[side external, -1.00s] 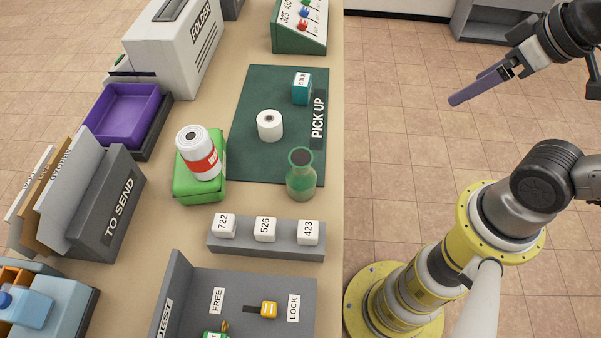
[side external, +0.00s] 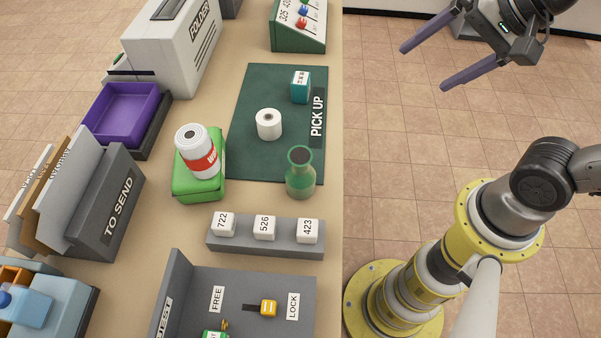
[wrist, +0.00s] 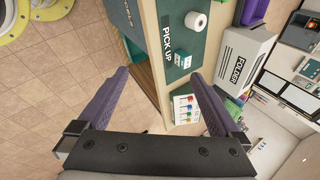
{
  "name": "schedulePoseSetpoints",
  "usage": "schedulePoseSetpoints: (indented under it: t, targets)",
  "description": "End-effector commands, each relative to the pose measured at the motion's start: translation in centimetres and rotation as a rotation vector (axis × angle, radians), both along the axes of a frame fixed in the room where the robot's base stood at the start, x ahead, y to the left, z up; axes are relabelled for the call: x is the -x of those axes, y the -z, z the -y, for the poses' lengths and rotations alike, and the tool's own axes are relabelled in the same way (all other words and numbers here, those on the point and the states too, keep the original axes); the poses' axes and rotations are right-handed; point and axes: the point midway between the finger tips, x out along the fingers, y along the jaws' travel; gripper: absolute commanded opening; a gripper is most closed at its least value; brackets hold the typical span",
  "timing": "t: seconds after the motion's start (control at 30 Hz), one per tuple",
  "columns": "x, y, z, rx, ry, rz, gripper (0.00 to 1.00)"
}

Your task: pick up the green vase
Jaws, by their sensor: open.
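The green vase (side external: 301,174) stands upright near the right edge of the counter, at the near right corner of the dark green PICK UP mat (side external: 250,150). My gripper (side external: 425,68) is open and empty, with two long purple fingers. It is high at the upper right, over the floor and apart from the vase. In the wrist view my open gripper (wrist: 157,75) faces the counter edge, with floor at the left. I cannot make out the vase there.
A white roll (side external: 268,124) and a teal box (side external: 301,87) are on the mat. A red-and-white can (side external: 197,151) rests on a green box (side external: 190,184) left of the vase. A grey rack with numbered white blocks (side external: 264,238) lies just in front.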

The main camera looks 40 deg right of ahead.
Motion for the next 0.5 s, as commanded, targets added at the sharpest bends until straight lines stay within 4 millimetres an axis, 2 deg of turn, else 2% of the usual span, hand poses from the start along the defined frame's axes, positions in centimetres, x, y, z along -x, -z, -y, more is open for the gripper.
schedulePoseSetpoints:
  t: [0.17,0.3,0.4,0.5]
  targets:
    - [-3.8,1.2,-4.2,-0.300,0.312,-0.160,1.00]
    - [-6.4,3.8,-8.9,-0.472,0.540,-0.342,1.00]
    - [-7.0,6.1,-11.7,-0.493,0.597,-0.442,1.00]
    - [-6.8,8.0,-13.5,-0.459,0.579,-0.504,1.00]
